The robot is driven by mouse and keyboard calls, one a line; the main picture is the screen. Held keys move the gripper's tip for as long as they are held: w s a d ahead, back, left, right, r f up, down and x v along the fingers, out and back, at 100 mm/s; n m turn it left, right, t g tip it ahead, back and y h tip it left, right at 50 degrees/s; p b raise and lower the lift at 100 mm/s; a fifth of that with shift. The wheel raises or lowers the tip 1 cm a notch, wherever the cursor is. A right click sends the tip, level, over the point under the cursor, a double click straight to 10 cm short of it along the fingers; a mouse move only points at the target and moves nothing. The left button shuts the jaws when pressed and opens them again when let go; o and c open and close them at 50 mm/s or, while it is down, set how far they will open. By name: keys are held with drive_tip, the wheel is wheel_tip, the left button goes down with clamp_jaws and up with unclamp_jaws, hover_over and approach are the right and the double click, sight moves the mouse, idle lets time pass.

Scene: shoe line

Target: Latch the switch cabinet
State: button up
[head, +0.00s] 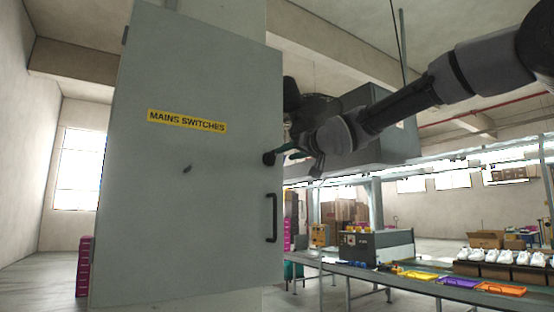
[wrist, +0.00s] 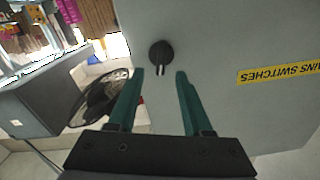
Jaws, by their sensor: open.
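The switch cabinet (head: 190,230) is a tall grey box with a yellow MAINS SWITCHES label (head: 187,121) and a black pull handle (head: 272,218) low on its right side. I see no clear gap at its door edge. A round black knob (head: 268,158) sits near the right edge above the handle. In the wrist view the knob (wrist: 161,52) has a pale mark on its lower side. My gripper (head: 280,153) is at the knob from the right. Its green fingers (wrist: 159,76) are open, one on each side just short of the knob; contact is not visible.
A conveyor line (head: 350,272) with yellow, purple and orange trays and white shoes runs at the lower right. A grey overhead housing (head: 375,130) hangs behind my arm; a dark fan-like thing (wrist: 100,98) shows beside the cabinet.

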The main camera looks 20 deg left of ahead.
sight(275, 158)
drive_tip(key=shift+x, duration=3.65)
drive_tip(key=shift+s, duration=0.1)
